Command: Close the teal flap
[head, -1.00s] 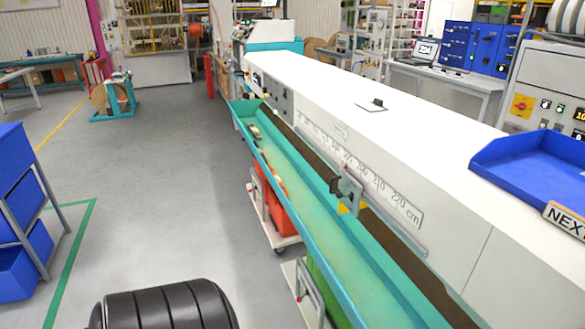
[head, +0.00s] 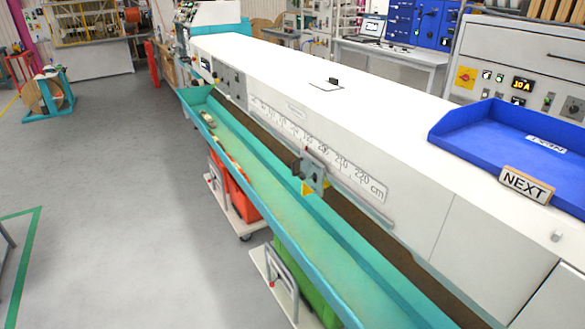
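The teal flap (head: 262,186) is the long teal panel along the front of the white machine (head: 330,105). It slopes outward and forms an open trough with a raised outer lip. Its near end runs out of the bottom of the view. A few small items (head: 208,118) lie at its far end. A dark slot (head: 350,217) runs between the flap and the machine's front. A measuring stop with a clamp (head: 311,172) sits over this slot, below the printed centimetre scale (head: 320,150). Neither of my grippers is in view.
Carts with an orange bin (head: 236,192) and a green bin (head: 306,290) stand under the flap. A blue tray (head: 465,122) and a NEXT sign (head: 524,184) sit on the machine top. The grey floor (head: 110,200) on the left is clear.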

